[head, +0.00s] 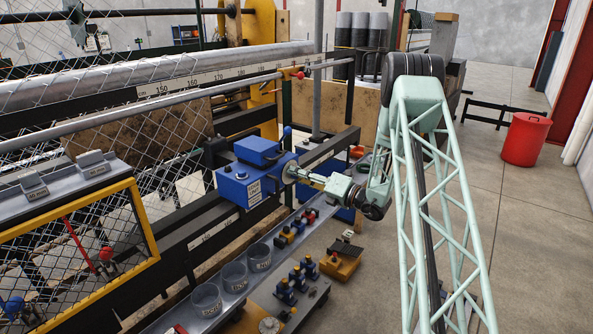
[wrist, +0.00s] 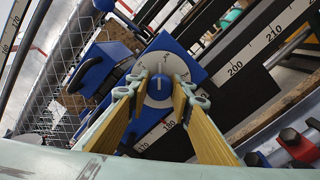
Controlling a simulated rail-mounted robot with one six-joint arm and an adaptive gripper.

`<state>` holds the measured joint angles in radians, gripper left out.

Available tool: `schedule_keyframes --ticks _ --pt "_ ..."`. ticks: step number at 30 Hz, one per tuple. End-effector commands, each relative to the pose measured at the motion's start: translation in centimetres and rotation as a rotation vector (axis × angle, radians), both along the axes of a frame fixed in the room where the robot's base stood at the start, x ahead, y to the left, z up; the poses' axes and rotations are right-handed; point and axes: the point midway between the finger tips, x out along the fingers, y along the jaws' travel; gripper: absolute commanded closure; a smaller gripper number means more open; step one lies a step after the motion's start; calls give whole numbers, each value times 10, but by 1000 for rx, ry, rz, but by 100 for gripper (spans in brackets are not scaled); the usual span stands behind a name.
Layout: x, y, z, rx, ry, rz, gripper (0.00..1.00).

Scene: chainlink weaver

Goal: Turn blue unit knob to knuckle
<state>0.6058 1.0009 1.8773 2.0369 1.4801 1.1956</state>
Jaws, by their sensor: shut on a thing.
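The blue unit (head: 242,187) is a blue box mounted on the dark rail, with a white label on its front. Its face also shows in the wrist view (wrist: 190,66). There a round pale dial carries a small blue knob (wrist: 158,88) with a white pointer line that points roughly up in the picture. My gripper (wrist: 159,84) has its two yellow-padded fingers on either side of the knob, shut on it. In the head view my gripper (head: 300,175) reaches in from the right against the unit's side face. The word knuckle is not legible on the dial.
Chain-link mesh and a yellow-framed guard (head: 148,228) stand at the left. A red bin (head: 526,139) stands on open floor at the right.

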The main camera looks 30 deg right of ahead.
Motion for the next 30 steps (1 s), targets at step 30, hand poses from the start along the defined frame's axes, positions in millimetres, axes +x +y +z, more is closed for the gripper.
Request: schedule_keyframes --ticks 30 --pt "0 0 0 220 109 0 74"
